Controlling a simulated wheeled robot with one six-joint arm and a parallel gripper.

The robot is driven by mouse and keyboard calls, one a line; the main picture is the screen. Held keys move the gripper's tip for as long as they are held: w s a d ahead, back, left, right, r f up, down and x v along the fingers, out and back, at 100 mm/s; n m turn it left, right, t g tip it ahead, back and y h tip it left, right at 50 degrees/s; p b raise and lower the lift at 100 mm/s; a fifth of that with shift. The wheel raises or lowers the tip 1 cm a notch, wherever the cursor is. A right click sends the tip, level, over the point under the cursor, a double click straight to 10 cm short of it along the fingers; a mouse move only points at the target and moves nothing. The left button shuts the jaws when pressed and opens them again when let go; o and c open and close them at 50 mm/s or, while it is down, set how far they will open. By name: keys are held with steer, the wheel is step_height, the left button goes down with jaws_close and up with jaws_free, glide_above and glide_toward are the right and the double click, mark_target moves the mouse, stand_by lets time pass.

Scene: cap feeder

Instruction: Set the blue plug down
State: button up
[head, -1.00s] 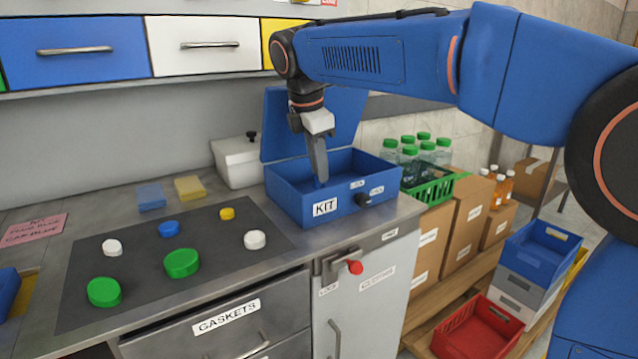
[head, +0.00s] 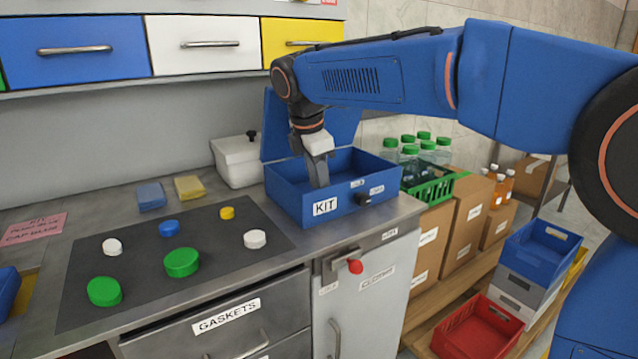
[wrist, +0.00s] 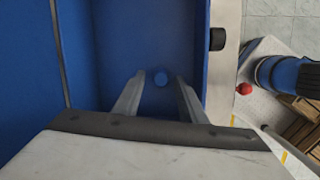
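In the head view my gripper (head: 319,184) reaches down into the open kit box (head: 290,208), and the front wall hides the fingertips. I cannot tell how far the fingertips are above the box floor.
Several green, white, blue and yellow caps lie on the dark mat (head: 205,280) left of the box. Blue and yellow sponges (head: 189,187) lie at the back. A green crate (head: 432,188) with bottles is to the right.

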steer(key=shift+r, duration=0.1)
steer(key=v, duration=1.2)
steer(key=s+d+f+m, duration=0.3)
steer(key=s+d+m, duration=0.1)
steer(key=d, duration=0.3)
steer(key=s+d+f+m+y, duration=0.1)
steer(key=s+d+f+m, duration=0.25)
steer(key=d, duration=0.45)
steer(key=s+d+f+m, duration=0.3)
steer(key=s+d+m, duration=0.1)
steer(key=d, duration=0.3)
steer(key=s+d+f+m+t, duration=0.1)
steer(key=s+d+f+m, duration=0.4)
steer(key=s+f, duration=0.2)
steer(key=s+d+f+m+t, duration=0.1)
steer(key=s+d+f+m, duration=0.4)
steer(key=s+f, duration=0.3)
step_height(320, 180, down, 4)
steer(key=shift+s+f+m+y, duration=0.1)
steer(key=shift+s+m+y, duration=0.2)
steer(key=shift+m, duration=0.35)
